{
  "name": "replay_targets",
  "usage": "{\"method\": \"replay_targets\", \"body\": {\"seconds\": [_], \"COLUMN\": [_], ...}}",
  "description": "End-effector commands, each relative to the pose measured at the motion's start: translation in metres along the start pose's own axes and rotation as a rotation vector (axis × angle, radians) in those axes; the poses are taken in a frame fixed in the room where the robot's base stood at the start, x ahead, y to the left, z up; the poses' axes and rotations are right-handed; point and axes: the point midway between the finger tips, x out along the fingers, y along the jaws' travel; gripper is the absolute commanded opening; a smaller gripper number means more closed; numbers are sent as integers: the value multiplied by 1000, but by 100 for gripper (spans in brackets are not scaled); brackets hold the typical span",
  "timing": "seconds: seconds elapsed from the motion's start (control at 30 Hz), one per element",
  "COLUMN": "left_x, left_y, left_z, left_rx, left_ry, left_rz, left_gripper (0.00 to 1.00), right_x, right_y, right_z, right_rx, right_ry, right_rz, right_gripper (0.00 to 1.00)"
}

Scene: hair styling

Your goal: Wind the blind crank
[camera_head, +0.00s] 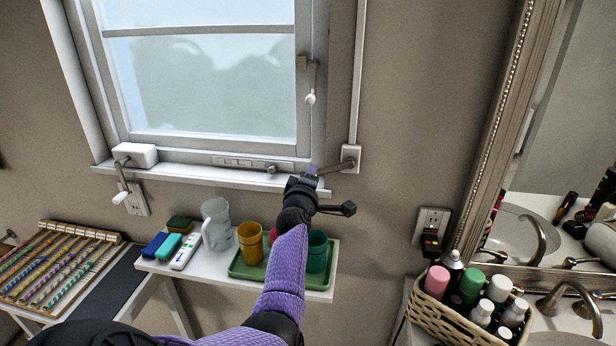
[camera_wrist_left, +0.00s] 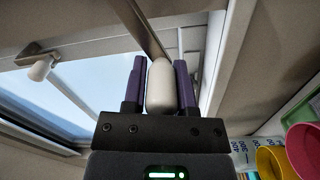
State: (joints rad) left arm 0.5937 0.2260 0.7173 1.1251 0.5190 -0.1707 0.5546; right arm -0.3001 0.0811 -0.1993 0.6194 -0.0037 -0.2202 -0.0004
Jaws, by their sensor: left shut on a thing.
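The crank's metal arm (camera_head: 337,167) reaches left from a small white wall box (camera_head: 351,158) at the lower right of the window. My left gripper (camera_head: 312,172) is at the free end of this arm, in front of the windowsill's right end. In the left wrist view, its purple fingers (camera_wrist_left: 160,88) are shut on the white crank knob (camera_wrist_left: 161,86), one on each side. The metal rod runs up and away behind the knob. In the head view the gripper hides the knob. My right gripper is not in view.
A second crank with a white knob (camera_head: 119,197) hangs at the window's lower left. A window handle (camera_head: 311,85) is above my gripper. Below, a shelf holds a green tray (camera_head: 245,270) with cups and a clear jug (camera_head: 216,225). A basket of bottles (camera_head: 450,315) is at lower right.

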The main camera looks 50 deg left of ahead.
Motion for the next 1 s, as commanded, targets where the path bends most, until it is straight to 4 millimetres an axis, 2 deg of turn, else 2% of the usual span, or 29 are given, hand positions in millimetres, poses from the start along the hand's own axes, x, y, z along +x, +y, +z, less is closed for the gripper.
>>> {"method": "replay_targets", "body": {"seconds": [0.4, 0.43, 0.57, 0.87, 1.0], "left_x": [0, 0, 0, -1, -15], "left_y": [1, 1, 1, 1, 2], "left_z": [3, 3, 2, 1, 2], "left_rx": [-7, -6, -6, -6, -6], "left_ry": [-6, -6, -4, -1, -4], "left_rz": [2, 2, 2, 1, 1], "left_gripper": [0, 39, 66, 68, 68], "right_x": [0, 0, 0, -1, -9], "right_y": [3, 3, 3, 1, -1], "right_z": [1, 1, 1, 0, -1], "right_rx": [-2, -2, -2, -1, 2], "right_ry": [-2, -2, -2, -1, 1], "right_rz": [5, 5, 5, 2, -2], "right_gripper": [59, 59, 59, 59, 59]}}
